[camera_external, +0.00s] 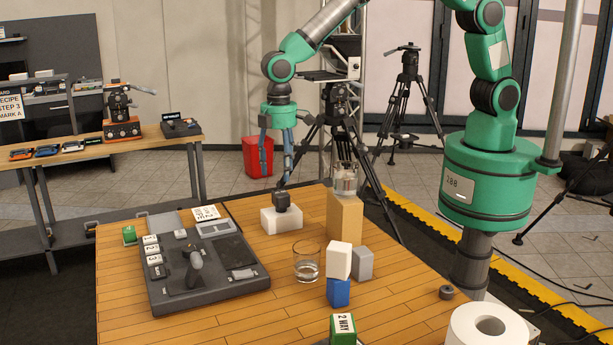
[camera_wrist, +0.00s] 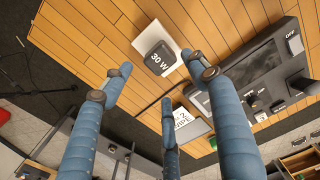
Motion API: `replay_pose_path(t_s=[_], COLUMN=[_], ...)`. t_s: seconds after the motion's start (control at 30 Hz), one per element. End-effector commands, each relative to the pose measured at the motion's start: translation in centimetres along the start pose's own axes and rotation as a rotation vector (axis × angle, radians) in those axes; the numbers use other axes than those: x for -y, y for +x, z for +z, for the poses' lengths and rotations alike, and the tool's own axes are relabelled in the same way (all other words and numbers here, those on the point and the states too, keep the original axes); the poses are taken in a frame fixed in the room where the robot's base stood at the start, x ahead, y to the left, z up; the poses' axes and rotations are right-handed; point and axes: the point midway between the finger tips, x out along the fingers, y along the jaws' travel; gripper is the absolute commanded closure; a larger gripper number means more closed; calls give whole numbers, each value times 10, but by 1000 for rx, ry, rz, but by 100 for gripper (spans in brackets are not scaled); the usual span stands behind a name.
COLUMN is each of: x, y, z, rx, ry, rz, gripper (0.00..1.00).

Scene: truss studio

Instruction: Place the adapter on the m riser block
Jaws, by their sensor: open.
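The adapter is a small dark block marked "30 W"; it sits on a low white block in the external view (camera_external: 281,201) and in the wrist view (camera_wrist: 159,57). The white block (camera_external: 270,222) lies flat on the wooden table. My gripper (camera_external: 274,176) has three blue fingers, spread and empty, pointing down above the adapter. In the wrist view my gripper (camera_wrist: 160,72) has its fingertips apart, with the adapter showing between and beyond two of them. Whether they touch it is unclear. I see no "m" mark; I cannot tell which block is the m riser.
A tall wooden block (camera_external: 344,218) carrying a clear jar (camera_external: 346,180) stands right of the adapter. A glass (camera_external: 307,263), a white cube (camera_external: 339,260), a blue cube (camera_external: 338,293) and a grey block (camera_external: 362,264) stand nearer. A dark control panel (camera_external: 215,285) covers the left.

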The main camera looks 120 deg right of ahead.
Motion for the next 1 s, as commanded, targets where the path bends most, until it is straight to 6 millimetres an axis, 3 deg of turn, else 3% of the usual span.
replay_pose_path(t_s=[0.1, 0.3, 1.0], x=[0, 0, 0], y=[-17, -32, -36], z=[-1, 0, 0], rx=[-2, -1, -1], ry=[0, 0, 0], rz=[0, 0, 0], gripper=[41, 41, 41])
